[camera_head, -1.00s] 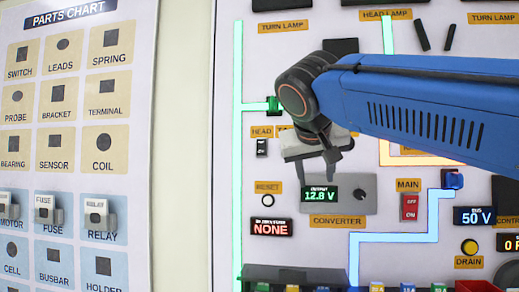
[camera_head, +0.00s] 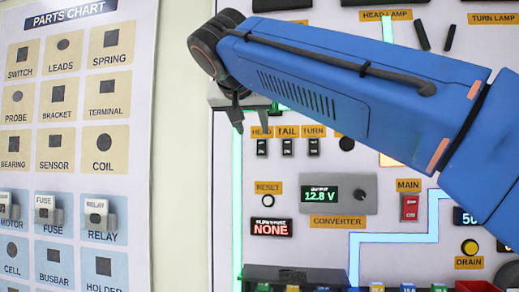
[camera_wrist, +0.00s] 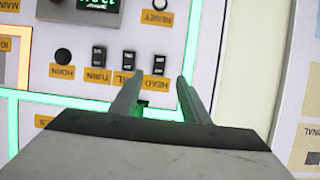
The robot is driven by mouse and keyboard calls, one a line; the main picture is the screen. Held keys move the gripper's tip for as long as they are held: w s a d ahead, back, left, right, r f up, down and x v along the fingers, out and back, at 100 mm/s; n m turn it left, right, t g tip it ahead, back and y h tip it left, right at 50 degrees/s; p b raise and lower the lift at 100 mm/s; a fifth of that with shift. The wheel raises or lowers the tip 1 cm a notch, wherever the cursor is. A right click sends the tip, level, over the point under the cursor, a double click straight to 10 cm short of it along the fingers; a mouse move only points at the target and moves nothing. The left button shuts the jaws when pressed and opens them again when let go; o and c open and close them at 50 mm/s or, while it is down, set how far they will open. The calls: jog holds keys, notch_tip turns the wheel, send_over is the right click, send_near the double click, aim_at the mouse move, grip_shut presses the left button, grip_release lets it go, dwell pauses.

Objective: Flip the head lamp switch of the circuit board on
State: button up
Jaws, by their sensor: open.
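The head lamp switch (camera_head: 262,148) is a small black rocker under the orange HEAD label on the circuit board (camera_head: 390,270). It is the leftmost of three rockers; which way it is flipped is too small to tell. My gripper (camera_head: 239,126) is up and left of it, partly hidden behind my blue arm. In the wrist view, which is upside down, my open, empty gripper (camera_wrist: 160,82) has its two fingers apart. The head lamp switch (camera_wrist: 158,65) appears just beyond the fingertips, between them, with no visible contact.
The tail switch (camera_head: 287,147) and turn switch (camera_head: 313,146) sit close to the right. A reset button (camera_head: 267,200) and converter (camera_head: 345,194) are below. A glowing green strip (camera_head: 237,210) runs along the board's left edge. A parts chart (camera_head: 75,150) hangs further left.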

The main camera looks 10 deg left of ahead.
aim_at(261, 152)
jog(key=x, duration=1.3)
